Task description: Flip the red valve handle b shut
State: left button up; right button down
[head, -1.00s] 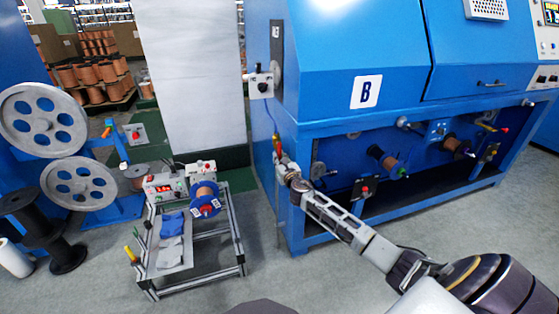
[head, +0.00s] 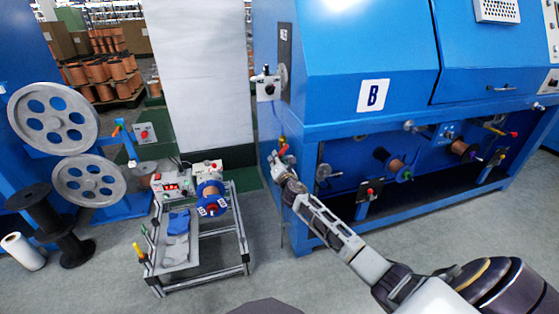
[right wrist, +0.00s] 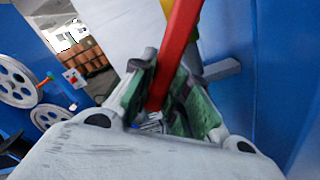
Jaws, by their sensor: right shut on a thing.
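The red valve handle (head: 283,150) is at the left front corner of the blue machine marked B. It is small here and looks tilted, next to a yellowish fitting (head: 282,140). In the right wrist view the handle (right wrist: 178,45) is a long red bar running down between my green-padded fingers. My right gripper (head: 279,158) is shut on it, and the same gripper (right wrist: 165,100) hides the bar's lower end in the wrist view. My left gripper is not in view.
The blue machine B (head: 350,60) fills the right, with spools in its lower bay. A white panel (head: 195,70) stands behind. A metal-frame stand (head: 205,275) with a copper spool is at left. The grey floor (head: 260,270) between stand and machine is clear.

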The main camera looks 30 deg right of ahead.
jog(key=shift+w+a+r+m, duration=0.1)
jog(key=shift+a+r+m, duration=0.35)
jog(key=shift+m, duration=0.55)
jog(key=shift+a+r+m+p, duration=0.25)
jog(key=shift+r+m+p, duration=0.3)
jog(key=shift+m, duration=0.35)
jog(key=r+m+p, duration=0.1)
jog(key=m, duration=0.1)
jog(key=r+m+p, duration=0.1)
jog(key=m, duration=0.1)
jog(key=shift+w+a, duration=0.15)
jog(key=shift+a, duration=0.2)
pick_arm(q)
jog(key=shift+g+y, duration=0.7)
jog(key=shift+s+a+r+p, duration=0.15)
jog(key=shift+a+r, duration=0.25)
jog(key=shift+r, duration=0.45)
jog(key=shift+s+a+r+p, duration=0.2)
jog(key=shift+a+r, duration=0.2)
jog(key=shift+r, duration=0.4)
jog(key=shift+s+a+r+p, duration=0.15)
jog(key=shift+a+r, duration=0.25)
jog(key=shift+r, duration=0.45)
pick_arm(e)
jog(key=shift+r+m, duration=0.55)
jog(key=shift+m, duration=0.65)
jog(key=c, duration=1.4)
grip_release()
jog(key=shift+o, duration=0.2)
